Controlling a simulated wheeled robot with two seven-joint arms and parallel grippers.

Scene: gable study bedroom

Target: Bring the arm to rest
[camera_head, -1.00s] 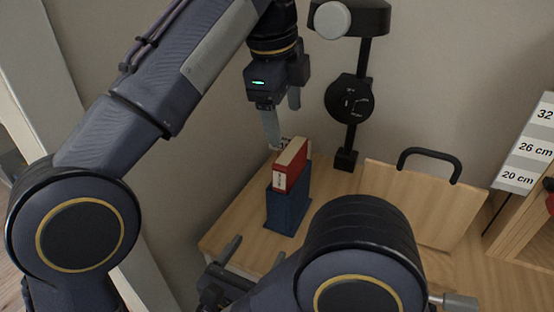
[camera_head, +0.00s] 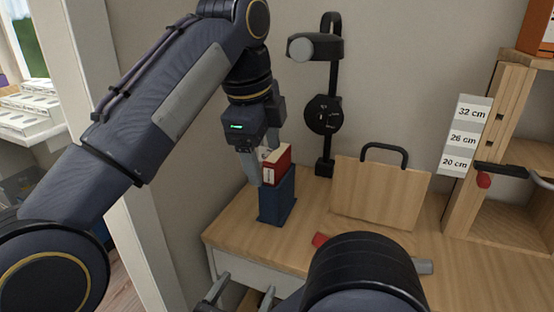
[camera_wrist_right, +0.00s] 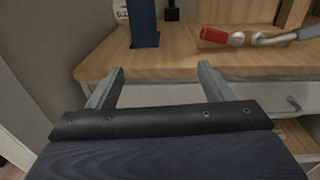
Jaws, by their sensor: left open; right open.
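My left gripper (camera_head: 259,165) is open, pointing down at a red book (camera_head: 279,166). One finger is in front of the book's left side and the other is partly behind its top; contact cannot be told. The book stands upright in a dark blue holder (camera_head: 277,199) on the desk. My right gripper (camera_head: 241,294) is open and low at the desk's front left edge. In the right wrist view its fingers (camera_wrist_right: 160,80) are apart with nothing between them, before the desk front. The holder's lower part (camera_wrist_right: 143,25) shows beyond them.
The wooden desk (camera_head: 235,235) carries a leaning board with a black handle (camera_head: 380,195), a black stand (camera_head: 324,115) and a red-and-grey tool (camera_wrist_right: 215,36). A shelf (camera_head: 500,215) with size labels (camera_head: 463,138) stands at right. A wall is close behind.

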